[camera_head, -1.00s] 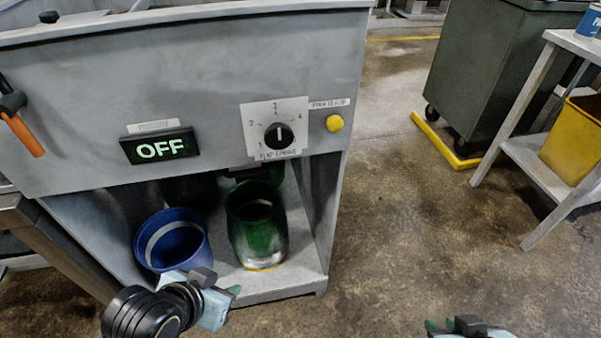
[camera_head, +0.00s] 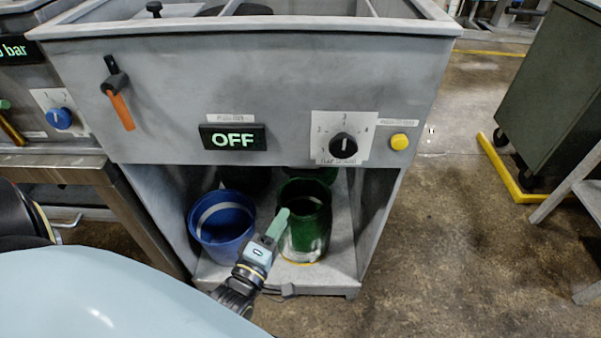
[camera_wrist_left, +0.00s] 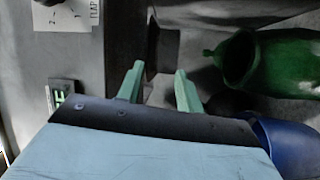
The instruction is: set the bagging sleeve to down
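No part in view is readably labelled as the bagging sleeve. An orange-handled lever (camera_head: 118,92) hangs on the grey compactor front at left, its handle pointing down and slightly right. My left gripper (camera_head: 277,228) is low, in front of the open lower bay, between the blue bin and the green container in the picture. In the left wrist view its two green fingers (camera_wrist_left: 160,86) stand apart with nothing between them. It is well below and right of the lever. My right gripper is not in view.
The front panel (camera_head: 270,90) carries an OFF display (camera_head: 233,138), a black dial (camera_head: 343,146) and a yellow button (camera_head: 399,142). A blue bin (camera_head: 222,225) and a green container (camera_head: 307,215) stand in the bay. A bench (camera_head: 60,165) is at left.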

